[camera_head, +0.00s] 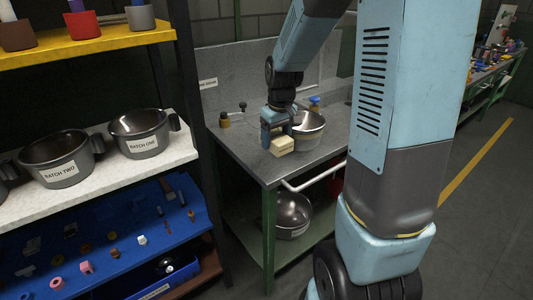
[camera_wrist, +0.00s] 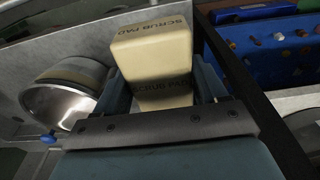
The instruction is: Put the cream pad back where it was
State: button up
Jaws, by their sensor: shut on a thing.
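The cream pad (camera_head: 282,146) is a small block held in my gripper (camera_head: 277,138) above the grey worktop (camera_head: 252,160), near its front left edge. In the wrist view the pad (camera_wrist: 152,58) sits between the two fingers of my gripper (camera_wrist: 160,92) and bears the words "SCRUB PAD". My gripper is shut on it. I cannot tell whether the pad touches the worktop. A steel pot (camera_head: 309,130) stands on the worktop just behind and right of my gripper; it also shows in the wrist view (camera_wrist: 62,98).
A shelf at the left holds pots labelled "BATCH ONE" (camera_head: 142,142) and "BATCH TWO" (camera_head: 62,173). A blue tray (camera_head: 120,230) of small parts lies below. Another pot (camera_head: 292,222) sits underneath.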

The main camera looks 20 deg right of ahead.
send_over(263, 161)
jog(key=f, duration=0.6)
jog(key=shift+s+d+f, duration=0.15)
jog(key=shift+s+f, duration=0.1)
jog(key=shift+s, duration=0.05)
jog(key=shift+f, duration=1.6)
jog(key=o, duration=1.3)
jog(key=shift+w, duration=0.1)
